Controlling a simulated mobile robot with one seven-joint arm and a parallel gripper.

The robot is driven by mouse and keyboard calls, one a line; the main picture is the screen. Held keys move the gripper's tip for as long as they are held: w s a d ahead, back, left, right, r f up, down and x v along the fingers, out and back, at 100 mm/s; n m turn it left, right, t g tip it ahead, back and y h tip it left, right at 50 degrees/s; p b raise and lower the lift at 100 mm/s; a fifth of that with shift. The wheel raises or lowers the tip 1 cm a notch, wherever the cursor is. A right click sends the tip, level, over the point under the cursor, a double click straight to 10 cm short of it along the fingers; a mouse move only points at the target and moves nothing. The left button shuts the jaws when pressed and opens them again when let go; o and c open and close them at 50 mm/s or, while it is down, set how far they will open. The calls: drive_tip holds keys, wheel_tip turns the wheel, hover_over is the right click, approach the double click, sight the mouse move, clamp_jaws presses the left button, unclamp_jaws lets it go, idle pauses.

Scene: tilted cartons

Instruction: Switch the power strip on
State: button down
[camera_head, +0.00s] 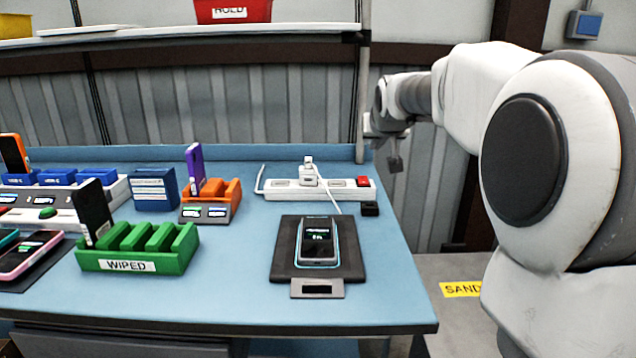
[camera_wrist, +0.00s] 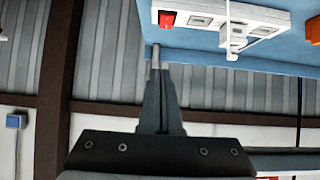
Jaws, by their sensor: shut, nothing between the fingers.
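The white power strip (camera_head: 335,190) lies along the back right of the blue table, with a white plug and cable in it. Its red switch (camera_head: 363,182) is at the right end. In the wrist view the power strip (camera_wrist: 205,20) is at the top, with the red switch (camera_wrist: 167,20) at its left end. Whether the switch is on cannot be told. My gripper (camera_head: 395,165) is to the right of the strip, past the table's edge, apart from it. In the wrist view my gripper (camera_wrist: 155,55) has its fingers together and empty, their tips below the switch in the picture.
A phone (camera_head: 318,243) lies on a dark pad in front of the strip. A small black block (camera_head: 370,208) sits near the strip's right end. A shelf post (camera_head: 362,90) rises behind it. A green rack (camera_head: 140,247) and orange rack (camera_head: 213,198) stand left.

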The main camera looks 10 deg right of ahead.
drive_tip(key=shift+w+a+f, duration=0.25)
drive_tip(key=shift+w+f, duration=0.1)
drive_tip(key=shift+f, duration=0.2)
drive_tip(key=b, duration=0.3)
hover_over(364, 182)
drive_tip(key=f, duration=0.6)
drive_tip(key=shift+s+a+f, duration=0.15)
drive_tip(key=shift+s, duration=0.2)
drive_tip(key=shift+f+b, duration=0.35)
drive_tip(key=shift+f, duration=0.55)
drive_tip(key=shift+w+f+b, duration=0.2)
drive_tip(key=shift+f+b, duration=0.15)
drive_tip(key=shift+f, duration=0.5)
drive_tip(key=shift+w+r+p, duration=0.1)
drive_tip(key=shift+r+p, duration=0.15)
drive_tip(key=shift+p, duration=0.85)
